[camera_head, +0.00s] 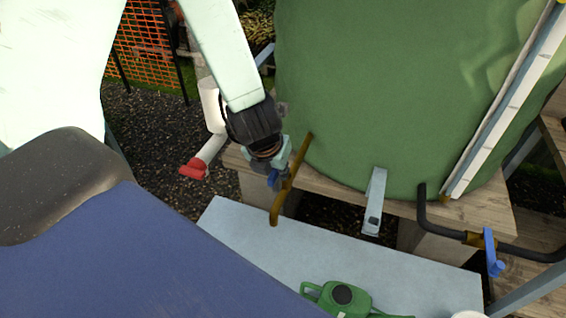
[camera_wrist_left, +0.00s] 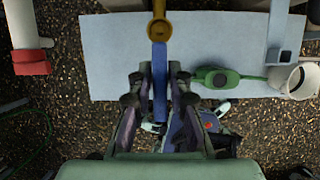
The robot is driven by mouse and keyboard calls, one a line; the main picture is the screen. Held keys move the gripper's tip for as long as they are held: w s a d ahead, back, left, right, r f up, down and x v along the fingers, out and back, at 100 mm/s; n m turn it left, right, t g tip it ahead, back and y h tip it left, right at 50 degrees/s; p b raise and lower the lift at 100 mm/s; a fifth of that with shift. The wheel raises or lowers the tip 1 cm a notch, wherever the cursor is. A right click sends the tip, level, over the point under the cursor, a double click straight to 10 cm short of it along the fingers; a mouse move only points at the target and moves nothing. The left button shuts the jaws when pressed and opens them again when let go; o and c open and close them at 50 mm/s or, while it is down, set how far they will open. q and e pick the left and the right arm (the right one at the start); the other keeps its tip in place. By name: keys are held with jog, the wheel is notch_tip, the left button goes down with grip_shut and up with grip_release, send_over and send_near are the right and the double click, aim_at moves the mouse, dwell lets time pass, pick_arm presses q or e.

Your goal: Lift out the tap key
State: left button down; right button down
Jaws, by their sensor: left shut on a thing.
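The tap key shows as a blue bar (camera_wrist_left: 160,85) between the fingers of my left gripper (camera_wrist_left: 160,98) in the wrist view. A brass-brown piece (camera_wrist_left: 159,28) with a round end meets its far end. I cannot tell if the two are joined. In the head view my left gripper (camera_head: 276,176) is shut on the blue part (camera_head: 273,180), beside the long brown bar (camera_head: 291,178), which slants in front of the green tank (camera_head: 400,90). The gripper partly hides the key. My right gripper is not in view.
A pale blue-grey slab (camera_head: 240,225) lies below, with a green can (camera_head: 338,297) on it. A wooden ledge (camera_head: 470,220) runs under the tank. At right is a black pipe with a blue lever (camera_head: 493,255). A white pipe with a red end (camera_head: 193,170) stands left of the gripper.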

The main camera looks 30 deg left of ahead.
pick_arm(q)
jog(key=s+d+p, duration=0.2)
jog(key=s+p, duration=0.5)
jog(key=s, duration=0.4)
jog(key=shift+s+d, duration=0.2)
jog(key=shift+d, duration=0.2)
